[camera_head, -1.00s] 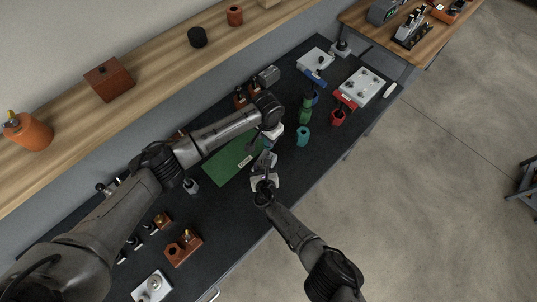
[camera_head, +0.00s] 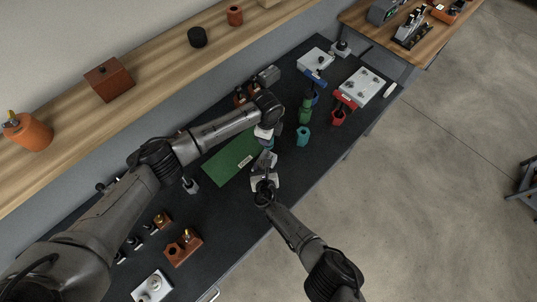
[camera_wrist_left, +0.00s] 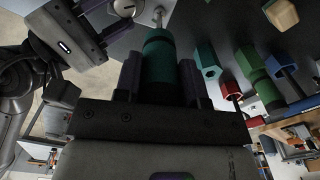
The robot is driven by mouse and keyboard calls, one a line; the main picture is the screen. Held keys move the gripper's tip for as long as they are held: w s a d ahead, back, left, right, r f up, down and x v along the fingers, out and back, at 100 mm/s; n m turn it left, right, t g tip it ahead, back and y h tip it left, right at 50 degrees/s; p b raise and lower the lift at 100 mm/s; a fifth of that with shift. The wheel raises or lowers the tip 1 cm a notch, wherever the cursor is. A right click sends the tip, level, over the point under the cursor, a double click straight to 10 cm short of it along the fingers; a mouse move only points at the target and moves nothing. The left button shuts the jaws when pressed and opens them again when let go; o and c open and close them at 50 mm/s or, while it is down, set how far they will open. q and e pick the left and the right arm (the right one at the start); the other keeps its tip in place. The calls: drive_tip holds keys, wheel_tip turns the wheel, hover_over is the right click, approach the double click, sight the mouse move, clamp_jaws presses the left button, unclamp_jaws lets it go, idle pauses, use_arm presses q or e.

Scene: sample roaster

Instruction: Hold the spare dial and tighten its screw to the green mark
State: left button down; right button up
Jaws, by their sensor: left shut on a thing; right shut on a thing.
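My left gripper (camera_wrist_left: 160,75) is shut on a teal-handled screwdriver (camera_wrist_left: 160,47), whose pale shaft points away toward the top of the left wrist view. In the head view my left gripper (camera_head: 267,138) is over the right end of the green mat, mostly hidden by its own wrist. My right gripper (camera_head: 265,166) is just in front of it, shut on a small grey thing. In the left wrist view a silver round dial (camera_wrist_left: 98,5) shows at its jaws, cut by the top edge. The screwdriver tip looks apart from the dial. I cannot make out a green mark.
A hollow teal holder (camera_head: 303,137) stands right of the grippers. Green (camera_head: 305,112), blue (camera_head: 313,92) and red (camera_head: 338,116) tool holders stand beyond it. A green mat (camera_head: 229,160) lies to the left. A white box with knobs (camera_head: 362,86) sits at the far right.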

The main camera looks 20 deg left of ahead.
use_arm(q)
drive_tip(key=m, duration=0.3)
drive_tip(key=shift+w+m, duration=0.15)
drive_tip(key=shift+m, duration=0.25)
drive_tip(key=m, duration=0.4)
drive_tip(key=shift+m, duration=0.4)
drive_tip(key=m, duration=0.3)
drive_tip(key=shift+w+d+m, duration=0.1)
drive_tip(key=shift+m, duration=0.2)
drive_tip(key=m, duration=0.4)
drive_tip(key=shift+d+m, duration=0.1)
drive_tip(key=shift+m, duration=0.3)
drive_tip(key=shift+n, duration=0.7)
drive_tip(key=shift+r, duration=0.15)
drive_tip(key=shift+r, duration=1)
drive_tip(key=shift+r, duration=2.5)
